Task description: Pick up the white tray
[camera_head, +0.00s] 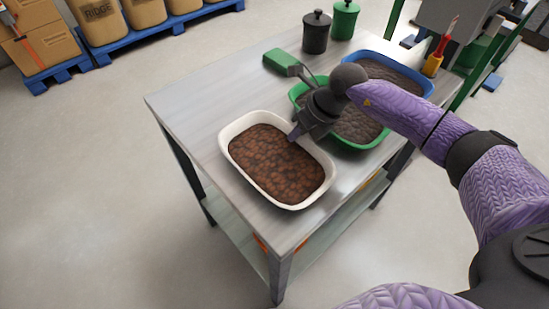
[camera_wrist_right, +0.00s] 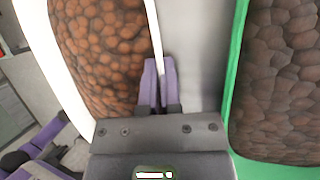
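The white tray (camera_head: 226,152) sits on the table and holds reddish-brown lumpy contents. My right gripper (camera_head: 294,133) is at its far right rim. In the right wrist view, the tray's white rim (camera_wrist_right: 154,38) runs between the two purple fingers (camera_wrist_right: 159,82), which are close together on it. The rim below the fingertips is hidden there. The tray looks level and I see no clear gap beneath it. My left gripper does not show in the head view.
A green tray (camera_head: 350,143) with dark contents stands close to the right of the white tray. Behind are a blue tray (camera_head: 425,83), a green scoop (camera_head: 281,62), a black canister (camera_head: 316,35) and a green canister (camera_head: 344,20). The grey tabletop (camera_head: 190,103) is clear at left.

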